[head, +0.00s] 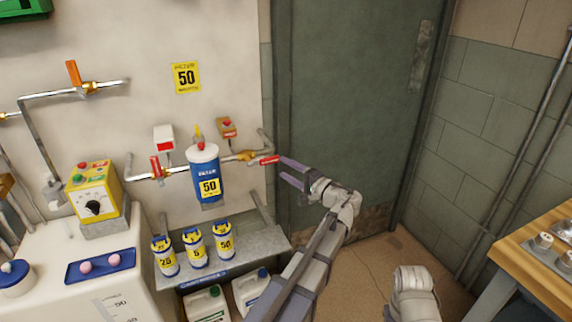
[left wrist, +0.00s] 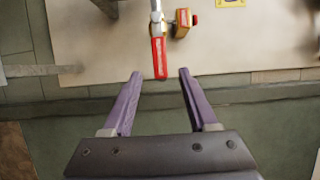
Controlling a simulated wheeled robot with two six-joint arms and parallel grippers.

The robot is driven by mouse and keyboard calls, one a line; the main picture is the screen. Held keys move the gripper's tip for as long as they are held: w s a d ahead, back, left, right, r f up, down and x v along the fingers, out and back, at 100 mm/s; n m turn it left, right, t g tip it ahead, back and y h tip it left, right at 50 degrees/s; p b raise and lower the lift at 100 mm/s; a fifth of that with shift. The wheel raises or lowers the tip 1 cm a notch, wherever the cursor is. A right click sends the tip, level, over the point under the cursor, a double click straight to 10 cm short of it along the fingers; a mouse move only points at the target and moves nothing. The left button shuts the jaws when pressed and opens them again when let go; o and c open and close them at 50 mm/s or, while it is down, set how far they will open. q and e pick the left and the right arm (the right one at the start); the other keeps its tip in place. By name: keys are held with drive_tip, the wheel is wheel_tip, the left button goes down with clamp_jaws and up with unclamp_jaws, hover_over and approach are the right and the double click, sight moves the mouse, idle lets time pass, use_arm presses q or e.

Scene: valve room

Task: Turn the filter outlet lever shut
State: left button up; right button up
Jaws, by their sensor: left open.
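The blue filter (head: 203,175) with a yellow 50 label hangs on the wall pipe. To its right is a brass valve with a red lever (head: 269,160), which sticks out to the right, roughly along the pipe. My left gripper (head: 284,168) is open, its purple fingers pointing left at the lever's free end. In the left wrist view the red lever (left wrist: 159,59) reaches down, and its end appears between the two fingertips (left wrist: 160,72). I cannot tell whether they touch it. My right gripper is out of view; only a pale arm part shows at the lower right.
Another red lever (head: 155,167) is left of the filter, and an orange lever (head: 73,73) is higher up. A shelf (head: 263,245) holds several labelled canisters. A green door (head: 345,90) stands behind my left arm. A wooden bench (head: 545,255) is at right.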

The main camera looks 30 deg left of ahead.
sight(272, 161)
use_arm(q)
drive_tip(key=shift+x, duration=3.9)
drive_tip(key=shift+s, duration=0.1)
clamp_jaws()
